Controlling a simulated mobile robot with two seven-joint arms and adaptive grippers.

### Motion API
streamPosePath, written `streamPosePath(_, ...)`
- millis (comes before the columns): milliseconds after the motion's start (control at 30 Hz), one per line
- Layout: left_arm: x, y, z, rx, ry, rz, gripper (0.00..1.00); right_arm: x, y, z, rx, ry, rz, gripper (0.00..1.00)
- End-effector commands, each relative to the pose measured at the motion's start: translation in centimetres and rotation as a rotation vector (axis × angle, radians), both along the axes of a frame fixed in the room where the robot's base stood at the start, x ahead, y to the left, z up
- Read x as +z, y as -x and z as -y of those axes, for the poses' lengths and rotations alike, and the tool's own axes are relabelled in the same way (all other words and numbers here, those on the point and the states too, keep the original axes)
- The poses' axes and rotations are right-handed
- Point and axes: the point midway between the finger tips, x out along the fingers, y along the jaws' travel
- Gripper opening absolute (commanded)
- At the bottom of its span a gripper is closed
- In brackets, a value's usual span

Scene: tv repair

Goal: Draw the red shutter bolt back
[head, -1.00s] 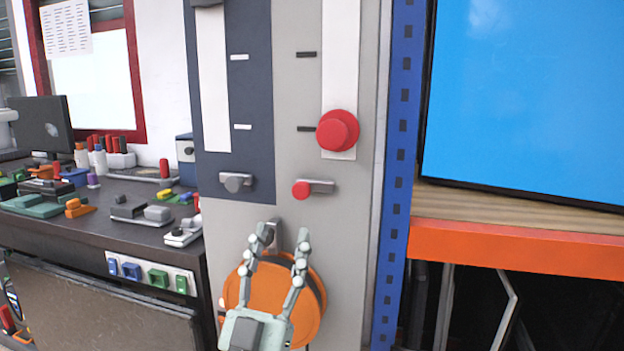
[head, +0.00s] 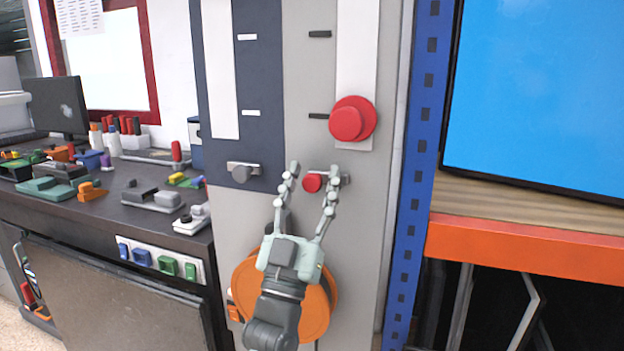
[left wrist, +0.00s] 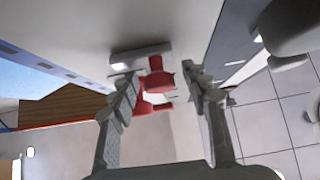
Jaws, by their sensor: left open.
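The red shutter bolt (head: 312,183) is a small red knob on a short grey mount on the light grey panel, below a large round red knob (head: 350,119). My left gripper (head: 315,172) is open, its fingers pointing up the panel on either side of the bolt knob. The left wrist view shows the bolt knob (left wrist: 159,79) between the open fingers (left wrist: 158,80); I cannot tell whether either finger touches it. My right gripper is not in view.
A similar grey bolt (head: 242,173) sits on the dark panel to the left. An orange reel (head: 318,305) is low behind my left arm. A blue post (head: 413,170), an orange shelf edge (head: 530,246) and a screen (head: 545,90) stand right. A cluttered workbench (head: 120,205) is left.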

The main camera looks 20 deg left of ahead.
Motion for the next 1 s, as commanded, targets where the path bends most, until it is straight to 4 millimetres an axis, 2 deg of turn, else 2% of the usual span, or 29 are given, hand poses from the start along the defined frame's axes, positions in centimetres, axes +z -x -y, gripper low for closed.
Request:
streamPosePath(167, 0.0, 0.0, 0.0, 0.0, 0.0, 0.0, 0.47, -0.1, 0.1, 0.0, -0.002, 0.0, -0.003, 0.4)
streamPosePath(567, 0.0, 0.0, 0.0, 0.0, 0.0, 0.0, 0.0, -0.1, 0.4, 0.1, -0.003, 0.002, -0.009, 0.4)
streamPosePath(867, 0.0, 0.0, -0.2, 0.001, -0.001, 0.0, 0.0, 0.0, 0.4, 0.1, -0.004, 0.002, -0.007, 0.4)
streamPosePath(1000, 0.0, -0.1, -1.8, 0.001, -0.004, 0.0, 0.0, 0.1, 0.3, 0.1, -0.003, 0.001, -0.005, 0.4)
